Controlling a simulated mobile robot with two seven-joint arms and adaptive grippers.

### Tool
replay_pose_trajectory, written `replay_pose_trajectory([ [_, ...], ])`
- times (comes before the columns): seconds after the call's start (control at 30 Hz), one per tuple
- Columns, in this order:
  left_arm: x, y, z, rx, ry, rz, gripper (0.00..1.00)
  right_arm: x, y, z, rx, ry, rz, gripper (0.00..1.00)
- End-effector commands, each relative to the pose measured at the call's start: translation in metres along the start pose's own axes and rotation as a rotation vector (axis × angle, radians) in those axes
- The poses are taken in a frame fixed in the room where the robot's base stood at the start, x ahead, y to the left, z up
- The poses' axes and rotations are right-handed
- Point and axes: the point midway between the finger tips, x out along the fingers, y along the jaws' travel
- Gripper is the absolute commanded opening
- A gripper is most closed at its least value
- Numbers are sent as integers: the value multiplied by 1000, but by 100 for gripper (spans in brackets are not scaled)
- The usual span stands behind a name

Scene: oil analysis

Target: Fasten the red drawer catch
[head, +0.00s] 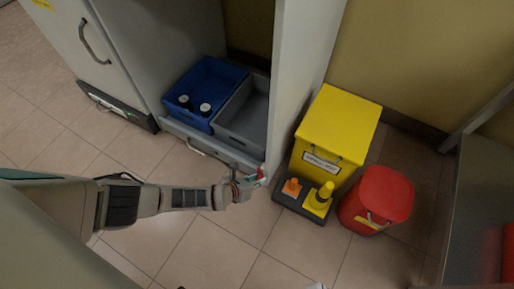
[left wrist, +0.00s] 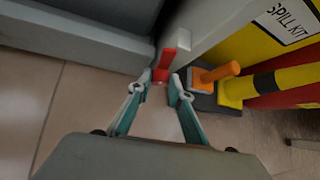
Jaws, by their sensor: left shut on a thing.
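The red drawer catch (head: 262,173) is at the lower right corner of the open grey cabinet, by the right end of the drawer front (head: 220,158). In the left wrist view the red catch (left wrist: 170,52) is a slanted bar beside a pale block on the panel's end. My left gripper (head: 254,179) is at the catch. In the left wrist view its teal fingertips (left wrist: 163,80) are shut on the catch's lower red part. The fingers partly hide the catch.
The drawer holds a blue bin (head: 207,72) with two dark, white-capped bottles and a grey bin (head: 236,128). A yellow spill kit box (head: 340,120), a dark tray with orange and yellow items, and a red bin (head: 380,190) stand close right. The floor in front is clear.

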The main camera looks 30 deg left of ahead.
Motion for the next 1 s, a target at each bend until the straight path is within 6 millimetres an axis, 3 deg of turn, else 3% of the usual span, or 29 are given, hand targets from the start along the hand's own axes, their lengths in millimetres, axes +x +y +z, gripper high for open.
replay_pose_trajectory([
  [0.03,0,-1,-1,0,1,-2,0,0,0,0,-1,0,1,0],
  [0.07,0,-1,-1,0,1,-2,28,0,0,0,-1,0,1,0],
  [0.1,0,-1,-1,0,1,-2,37,0,1,0,-1,0,1,0],
  [0.67,-1,0,-2,0,1,1,37,0,0,0,0,0,1,0],
  [0.97,-13,0,-2,-3,1,-1,37,0,0,0,0,0,1,0],
  [1.0,-20,3,-10,-2,5,0,37,0,0,0,0,0,1,0],
])
